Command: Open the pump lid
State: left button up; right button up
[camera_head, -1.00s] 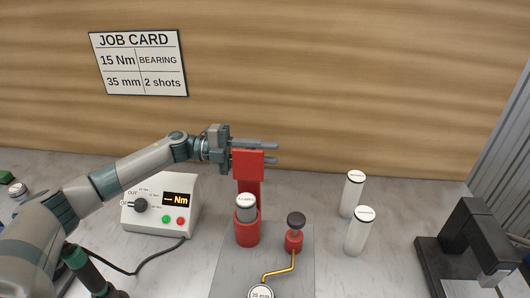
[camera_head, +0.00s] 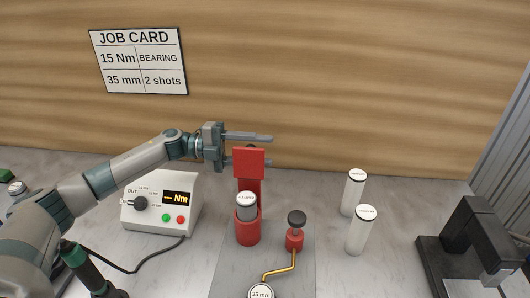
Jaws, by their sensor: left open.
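The red pump (camera_head: 247,229) stands on a grey plate, with a white-capped cartridge (camera_head: 246,204) seated in its cup. Its red lid (camera_head: 249,163) stands raised behind and above the cartridge, its flat face towards me. My left gripper (camera_head: 262,149) reaches in from the left at the lid's height. Its jaws are wide apart and empty, pointing right, one finger above the lid's top edge and the other partly hidden behind the lid. I cannot tell whether it touches the lid. My right gripper is not in view.
A controller box (camera_head: 162,205) with a dial stands left of the pump. A black-knobbed red plunger (camera_head: 296,229) with a yellow pipe is to its right. Two white cartridges (camera_head: 355,192) (camera_head: 361,230) stand further right, before a black press (camera_head: 474,248). A job card (camera_head: 138,61) hangs behind.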

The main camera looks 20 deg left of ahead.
pick_arm(q)
jog(key=b+v, duration=0.6)
jog(key=v, duration=1)
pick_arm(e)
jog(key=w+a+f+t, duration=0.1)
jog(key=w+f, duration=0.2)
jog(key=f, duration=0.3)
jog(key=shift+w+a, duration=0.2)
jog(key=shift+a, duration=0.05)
